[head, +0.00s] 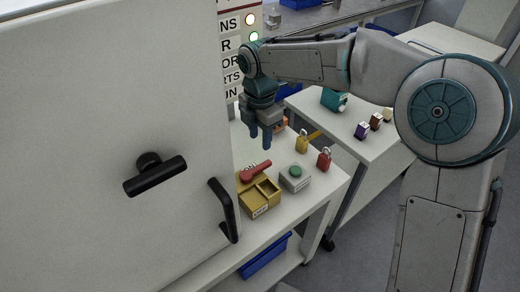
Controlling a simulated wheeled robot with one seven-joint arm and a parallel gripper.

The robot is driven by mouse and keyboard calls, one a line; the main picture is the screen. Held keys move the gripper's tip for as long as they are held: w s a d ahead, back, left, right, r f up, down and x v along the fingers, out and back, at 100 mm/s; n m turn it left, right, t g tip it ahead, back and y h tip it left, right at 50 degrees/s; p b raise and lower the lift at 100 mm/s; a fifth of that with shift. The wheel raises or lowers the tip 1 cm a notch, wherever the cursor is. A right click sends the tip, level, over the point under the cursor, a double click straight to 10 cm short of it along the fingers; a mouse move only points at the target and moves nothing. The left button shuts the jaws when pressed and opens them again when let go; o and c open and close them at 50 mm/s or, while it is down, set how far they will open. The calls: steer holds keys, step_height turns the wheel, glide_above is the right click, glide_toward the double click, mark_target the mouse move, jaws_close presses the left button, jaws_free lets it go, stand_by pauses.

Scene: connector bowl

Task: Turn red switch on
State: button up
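A red lever-like switch (257,169) lies at the back of a small yellow box (262,200) on the white table. The box has open compartments and a small label on its front that is too small to read surely. My gripper (260,139) hangs pointing down above and behind the switch, apart from it. Its two blue fingers show a gap between them with nothing held. The foot of the switch is partly hard to make out.
A grey box with a green button (296,178) stands right of the yellow box. A red padlock (324,160) and a yellow padlock (302,143) stand behind. A large white door with a black handle (222,210) fills the left. A side table (385,150) holds small blocks.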

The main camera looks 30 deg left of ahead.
steer(key=shift+r, duration=1.45)
steer(key=s+d+r+m+t+h, duration=0.1)
steer(key=d+r+m+t, duration=0.1)
steer(key=d+m, duration=1.7)
steer(key=s+d+f+m, duration=0.1)
steer(key=s+d+m, duration=0.2)
steer(key=d, duration=0.3)
steer(key=s+d+f+m, duration=0.1)
steer(key=s+d+m, duration=0.3)
steer(key=d, duration=0.3)
steer(key=s+d+m+y, duration=0.1)
steer(key=s+d+m, duration=0.3)
steer(key=d+m, duration=0.1)
steer(key=shift+d+f+t, duration=0.4)
steer(key=shift+d, duration=0.4)
